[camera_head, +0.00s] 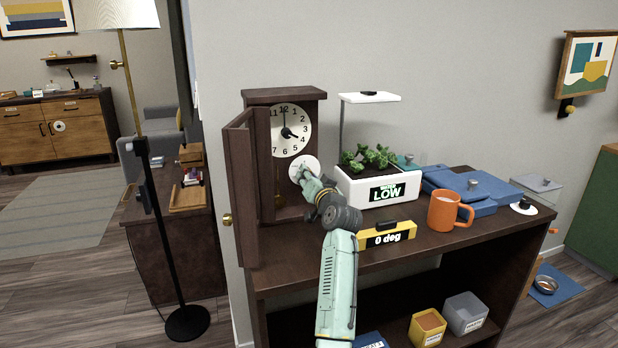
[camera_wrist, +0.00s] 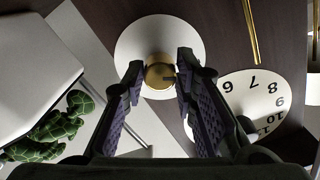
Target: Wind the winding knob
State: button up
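A dark wooden clock (camera_head: 284,96) stands on the cabinet top with its door (camera_head: 241,185) swung open to the left. Its white face (camera_head: 291,130) has a round white disc (camera_head: 300,161) below it. In the wrist view the brass winding knob (camera_wrist: 158,73) stands out from the middle of that disc. My gripper (camera_head: 304,174) reaches in at the disc from the front right. In the wrist view its two fingers (camera_wrist: 160,68) lie on either side of the knob, very near it. I cannot tell whether they touch it. The knob is hidden behind my gripper in the head view.
Right of the clock stands a white planter (camera_head: 374,190) with a lamp above it. A yellow and black "0 deg" block (camera_head: 388,235), an orange mug (camera_head: 446,211) and a blue case (camera_head: 488,199) share the cabinet top (camera_head: 420,255). The planter is close beside my gripper.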

jog(key=o, duration=0.4)
jog(key=shift+s, duration=0.1)
jog(key=v, duration=1.2)
